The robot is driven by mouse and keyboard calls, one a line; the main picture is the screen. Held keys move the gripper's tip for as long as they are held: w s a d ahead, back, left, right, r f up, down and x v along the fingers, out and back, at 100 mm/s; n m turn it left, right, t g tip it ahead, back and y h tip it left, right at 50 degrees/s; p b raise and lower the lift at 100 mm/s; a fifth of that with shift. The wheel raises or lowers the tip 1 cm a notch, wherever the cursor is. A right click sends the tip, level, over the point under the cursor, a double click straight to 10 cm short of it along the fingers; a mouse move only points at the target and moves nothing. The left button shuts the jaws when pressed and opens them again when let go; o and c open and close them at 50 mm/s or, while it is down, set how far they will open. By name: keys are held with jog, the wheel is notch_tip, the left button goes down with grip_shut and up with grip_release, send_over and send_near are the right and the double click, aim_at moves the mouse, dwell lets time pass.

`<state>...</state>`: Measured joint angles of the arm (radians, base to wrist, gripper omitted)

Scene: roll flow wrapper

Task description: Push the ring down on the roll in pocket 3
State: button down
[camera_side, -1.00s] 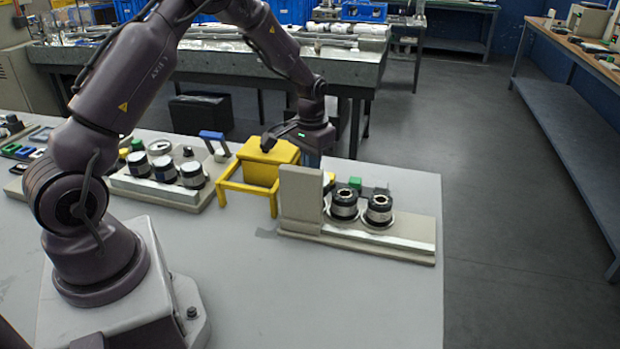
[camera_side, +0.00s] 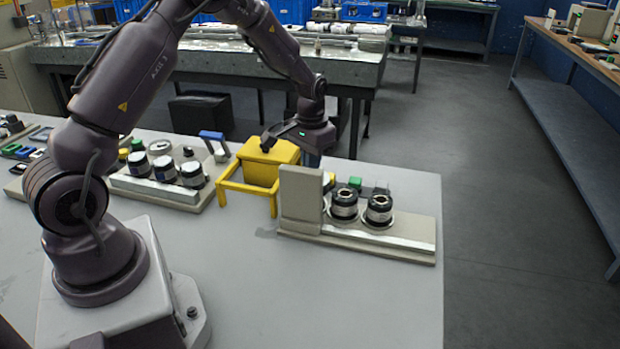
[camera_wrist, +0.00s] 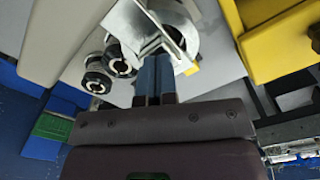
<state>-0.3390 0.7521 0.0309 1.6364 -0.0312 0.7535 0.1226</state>
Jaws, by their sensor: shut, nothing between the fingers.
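A beige wrapper fixture (camera_side: 400,243) stands on the table, with an upright block (camera_side: 300,193) at its left end. Two dark rolls with black tops and pale bands stand in it, a left roll (camera_side: 344,204) and a right roll (camera_side: 379,209). Two rolls also show in the wrist view (camera_wrist: 119,57), (camera_wrist: 97,82). Pocket numbers cannot be read. My gripper's blue fingers (camera_wrist: 152,70) are shut and empty, beside a shiny metal bracket and curved part (camera_wrist: 180,30). Their tips are hidden behind the upright block in the side view. Contact with the metal cannot be told.
A yellow stand with a bin (camera_side: 258,172) is just left of the fixture. Another beige fixture with several rolls (camera_side: 165,170) lies further left. Small green (camera_side: 355,183) and yellow pieces sit behind the rolls. The table front is clear.

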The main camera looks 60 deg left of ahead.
jog(key=shift+r, duration=3.5)
